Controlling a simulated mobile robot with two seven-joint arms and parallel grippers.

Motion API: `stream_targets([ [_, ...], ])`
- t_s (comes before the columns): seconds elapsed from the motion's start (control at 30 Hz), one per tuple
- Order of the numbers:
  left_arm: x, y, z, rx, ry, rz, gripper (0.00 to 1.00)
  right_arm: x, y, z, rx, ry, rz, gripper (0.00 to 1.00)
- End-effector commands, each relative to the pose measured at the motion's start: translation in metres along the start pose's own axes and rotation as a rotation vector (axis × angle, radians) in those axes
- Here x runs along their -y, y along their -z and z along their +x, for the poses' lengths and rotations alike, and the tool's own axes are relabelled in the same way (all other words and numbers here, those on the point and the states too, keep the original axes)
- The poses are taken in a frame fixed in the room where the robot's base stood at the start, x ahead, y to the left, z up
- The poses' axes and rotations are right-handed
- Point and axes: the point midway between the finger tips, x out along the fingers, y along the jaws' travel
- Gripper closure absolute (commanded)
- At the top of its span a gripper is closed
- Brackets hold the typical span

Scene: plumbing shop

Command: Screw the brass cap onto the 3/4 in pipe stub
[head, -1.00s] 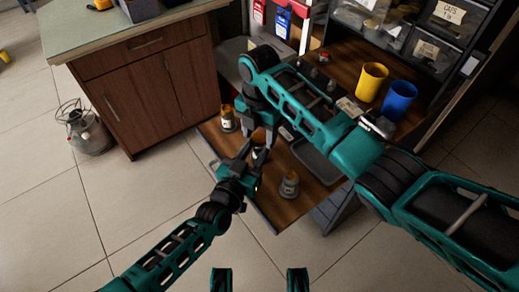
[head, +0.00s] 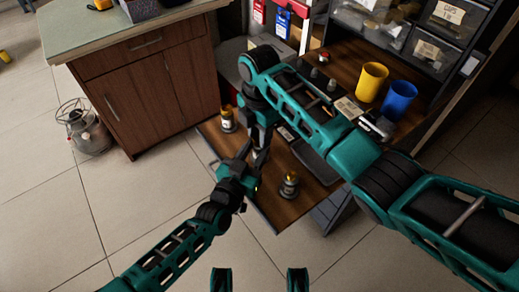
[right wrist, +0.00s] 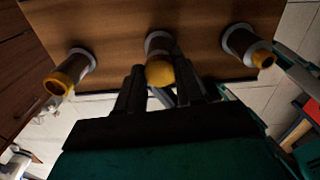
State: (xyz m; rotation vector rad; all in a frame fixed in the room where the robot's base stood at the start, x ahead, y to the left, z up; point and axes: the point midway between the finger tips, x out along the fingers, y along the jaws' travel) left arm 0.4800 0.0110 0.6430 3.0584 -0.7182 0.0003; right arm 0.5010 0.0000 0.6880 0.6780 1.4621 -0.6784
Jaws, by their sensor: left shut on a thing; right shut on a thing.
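Three stubs with grey collars stand along the front of the wooden bench: a left one (head: 227,119), a right one (head: 289,185), and a middle stub (right wrist: 158,41) mostly hidden by my grippers in the head view. The brass cap (right wrist: 160,74) shows as a rounded yellow end on the middle stub in the right wrist view. My right gripper (head: 261,148) comes down from above, shut on the cap. My left gripper (head: 246,163) reaches in from the front left, low at the middle stub, and appears shut on it. The thread and size labels cannot be read.
A dark tray (head: 316,161) lies right of the stubs. A yellow cup (head: 371,82) and a blue cup (head: 398,101) stand farther back below parts bins (head: 433,55). A wooden cabinet (head: 148,88) is at the left. The floor in front is clear.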

Motion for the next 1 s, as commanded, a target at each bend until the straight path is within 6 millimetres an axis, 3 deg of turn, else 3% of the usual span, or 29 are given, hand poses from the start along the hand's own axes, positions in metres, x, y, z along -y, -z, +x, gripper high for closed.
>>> stream_targets([
  [0.3, 0.0001, -0.0006, -0.0003, 0.001, 0.0, 0.0, 1.0, -0.0003, 0.0008, 0.0003, -0.003, -0.001, 0.653, 1.0],
  [0.5, 0.0001, -0.0006, -0.0003, 0.001, 0.0, 0.0, 1.0, 0.0, 0.0006, 0.0006, -0.002, 0.0, 0.999, 1.0],
  [0.7, 0.0002, -0.0006, -0.0003, 0.002, 0.0, 0.0, 1.0, 0.0, 0.0001, 0.0004, -0.001, 0.0, 1.135, 1.0],
  [0.97, 0.0002, -0.0007, -0.0003, 0.002, 0.0, 0.0, 1.0, 0.0001, 0.0, 0.0005, 0.0, 0.0, 1.138, 1.0],
  [1.0, 0.0002, -0.0006, -0.0003, 0.002, 0.0, 0.0, 1.0, 0.0001, 0.0, 0.0005, 0.0, 0.0, 1.138, 0.61],
])
